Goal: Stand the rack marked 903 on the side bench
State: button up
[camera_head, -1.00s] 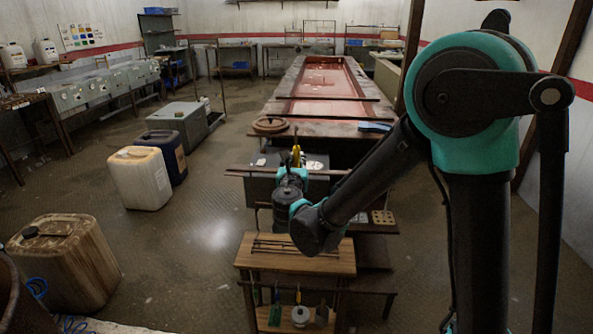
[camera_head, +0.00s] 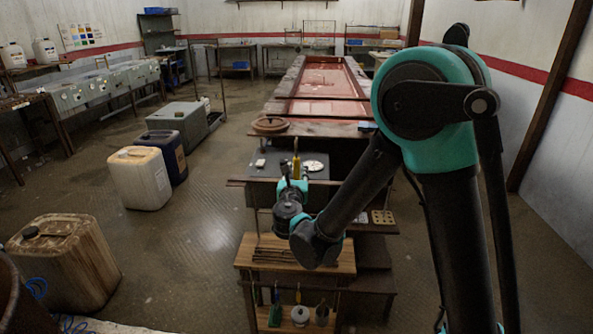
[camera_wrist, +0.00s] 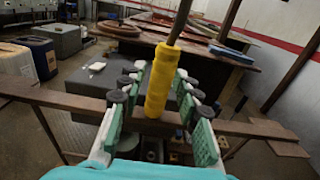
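My gripper (camera_head: 293,184) has its fingers on both sides of an upright yellow handle (camera_head: 296,166), over the near edge of a dark cabinet. No number 903 is readable, so I cannot tell which thing is the marked rack. A low wooden bench (camera_head: 247,245) stands below my arm, with dark thin rods (camera_head: 272,254) on or over its top. I cannot tell whether this is the side bench.
A long brown board (camera_wrist: 60,97) crosses just beyond my fingers. A holed block (camera_head: 382,217) sits to the right. Tools hang under the low bench. A pale canister (camera_head: 140,180) and a rusty canister (camera_head: 65,260) stand left, with open floor (camera_head: 190,250) between.

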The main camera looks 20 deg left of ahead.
jog(key=shift+r, duration=0.1)
jog(key=shift+s, duration=0.15)
jog(key=v, duration=1.1)
jog(key=shift+s, duration=0.35)
jog(key=w+d+f+m+g+h, duration=0.25)
jog(key=d+m, duration=0.35)
jog(key=d, duration=0.3)
jog(key=w+d+f+m+g+h, duration=0.25)
jog(key=d+m, duration=0.25)
jog(key=d, duration=0.5)
jog(key=w+d+f+m+g+h, duration=0.1)
jog(key=w+d+f+m+h, duration=0.15)
jog(key=d+m, duration=0.5)
jog(key=s+d+f+m+g+y, duration=0.1)
jog(key=s+d+f+m+g, duration=0.1)
jog(key=s+d+m, duration=0.3)
jog(key=s+d+f+m+g+y, duration=0.1)
jog(key=s+d+f+m+g, duration=0.1)
jog(key=s+d+m, duration=0.3)
jog(key=s+d+f+m+g+y, duration=0.1)
jog(key=s+d+f+m+g, duration=0.2)
jog(key=m, duration=0.7)
jog(key=shift+s+d+f, duration=0.25)
jog(key=shift+s+d, duration=0.3)
jog(key=shift+d, duration=0.35)
jog(key=shift+s+d+f, duration=0.3)
jog(key=shift+s+d, duration=0.25)
jog(key=shift+d, duration=0.3)
